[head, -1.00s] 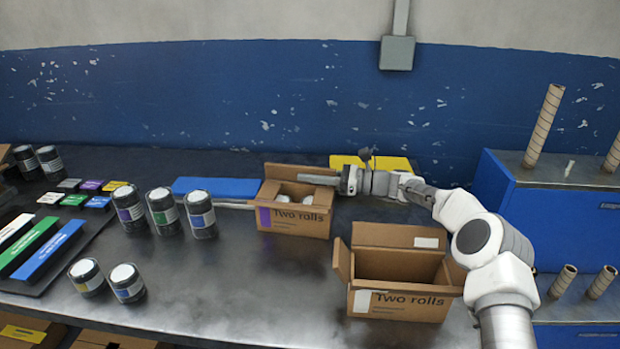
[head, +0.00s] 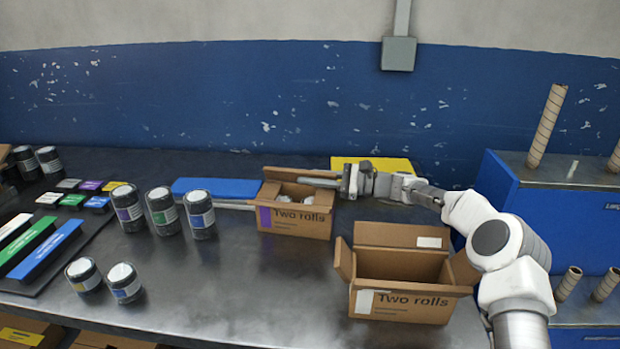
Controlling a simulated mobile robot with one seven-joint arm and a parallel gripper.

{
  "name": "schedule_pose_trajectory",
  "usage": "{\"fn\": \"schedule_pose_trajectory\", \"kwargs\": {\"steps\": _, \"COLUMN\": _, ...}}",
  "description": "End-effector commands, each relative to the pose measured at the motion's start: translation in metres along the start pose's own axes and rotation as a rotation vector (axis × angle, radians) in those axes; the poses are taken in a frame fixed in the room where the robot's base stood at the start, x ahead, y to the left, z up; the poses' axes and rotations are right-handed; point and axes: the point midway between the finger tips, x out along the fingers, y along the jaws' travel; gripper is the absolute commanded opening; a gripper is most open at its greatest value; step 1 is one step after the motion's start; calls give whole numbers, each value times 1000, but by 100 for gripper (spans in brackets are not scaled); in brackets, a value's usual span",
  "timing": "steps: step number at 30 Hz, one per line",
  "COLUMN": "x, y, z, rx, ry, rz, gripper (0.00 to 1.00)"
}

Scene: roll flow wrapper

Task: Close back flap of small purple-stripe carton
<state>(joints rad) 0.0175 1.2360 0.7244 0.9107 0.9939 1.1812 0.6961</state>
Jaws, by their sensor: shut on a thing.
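The small purple-stripe carton (head: 293,222) stands on the dark table with its printed "Two rolls" face towards me. Its top is partly open, and pale roll ends (head: 284,198) show inside. Its back flap (head: 298,175) rises along the far edge and leans a little over the opening. My gripper (head: 338,182) is at the flap's right end, coming in from the right, and is shut on the flap. The fingertips are small and partly hidden at the carton's back right corner.
A larger open carton (head: 400,305) stands nearer, to the right, below my arm. A yellow pad (head: 385,165) lies behind my gripper and a blue pad (head: 215,187) left of the carton. Several dark jars (head: 163,211) stand further left. The table between is clear.

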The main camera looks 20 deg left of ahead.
Motion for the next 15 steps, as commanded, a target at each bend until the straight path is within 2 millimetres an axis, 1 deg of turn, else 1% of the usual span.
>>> {"fn": "schedule_pose_trajectory", "kwargs": {"steps": 6, "x": 0, "y": 0, "z": 1, "rx": 0, "ry": -1, "rz": -1, "gripper": 0}}
{"fn": "schedule_pose_trajectory", "kwargs": {"steps": 7, "x": 0, "y": 0, "z": 1, "rx": 0, "ry": -1, "rz": -1, "gripper": 17}}
{"fn": "schedule_pose_trajectory", "kwargs": {"steps": 11, "x": 0, "y": 0, "z": 1, "rx": 0, "ry": -1, "rz": 0, "gripper": 41}}
{"fn": "schedule_pose_trajectory", "kwargs": {"steps": 12, "x": 0, "y": 0, "z": 1, "rx": 1, "ry": -1, "rz": 0, "gripper": 44}}
{"fn": "schedule_pose_trajectory", "kwargs": {"steps": 15, "x": 0, "y": 0, "z": 0, "rx": 1, "ry": -1, "rz": 0, "gripper": 44}}
